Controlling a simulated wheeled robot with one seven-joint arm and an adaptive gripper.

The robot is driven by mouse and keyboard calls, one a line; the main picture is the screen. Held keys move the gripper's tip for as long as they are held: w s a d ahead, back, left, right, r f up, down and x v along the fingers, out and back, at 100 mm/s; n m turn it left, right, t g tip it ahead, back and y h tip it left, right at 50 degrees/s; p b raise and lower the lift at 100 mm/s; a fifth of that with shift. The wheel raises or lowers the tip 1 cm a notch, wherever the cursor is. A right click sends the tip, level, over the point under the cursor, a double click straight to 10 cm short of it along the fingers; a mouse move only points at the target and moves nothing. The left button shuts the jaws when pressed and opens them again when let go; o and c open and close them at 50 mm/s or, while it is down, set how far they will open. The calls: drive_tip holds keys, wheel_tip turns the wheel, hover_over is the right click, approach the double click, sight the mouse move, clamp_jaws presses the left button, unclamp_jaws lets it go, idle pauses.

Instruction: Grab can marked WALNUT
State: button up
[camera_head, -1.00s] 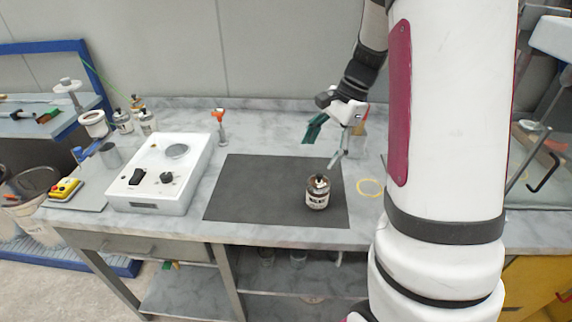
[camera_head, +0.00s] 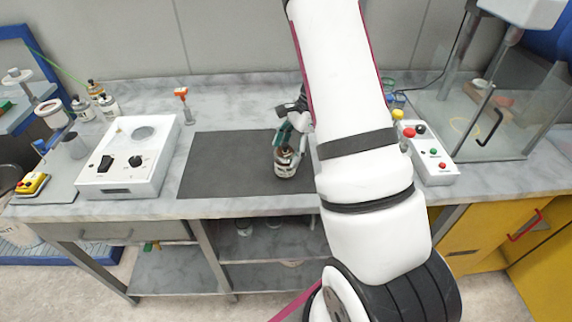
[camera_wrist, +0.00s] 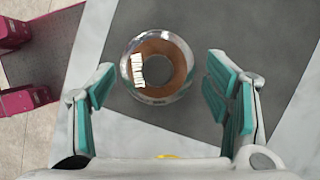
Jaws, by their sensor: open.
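A small can (camera_head: 286,163) with a pale label and brown top stands upright on the dark mat (camera_head: 225,165). In the head view my gripper (camera_head: 293,145) is right at the can, partly hidden by my arm.
A white device with knobs (camera_head: 128,160) stands left of the mat. An orange-topped tool (camera_head: 182,97) stands behind it. A control box with buttons (camera_head: 430,155) and a glass enclosure (camera_head: 490,115) are on the right. The mat's left part is clear.

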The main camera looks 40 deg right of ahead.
sight(277, 173)
drive_tip(key=p+x, duration=0.1)
drive_tip(key=x, duration=0.3)
drive_tip(key=shift+s+a, duration=0.15)
drive_tip(key=shift+a+f, duration=0.2)
drive_tip(key=shift+f, duration=0.3)
drive_tip(key=c, duration=1.4)
drive_tip(key=shift+r, duration=0.15)
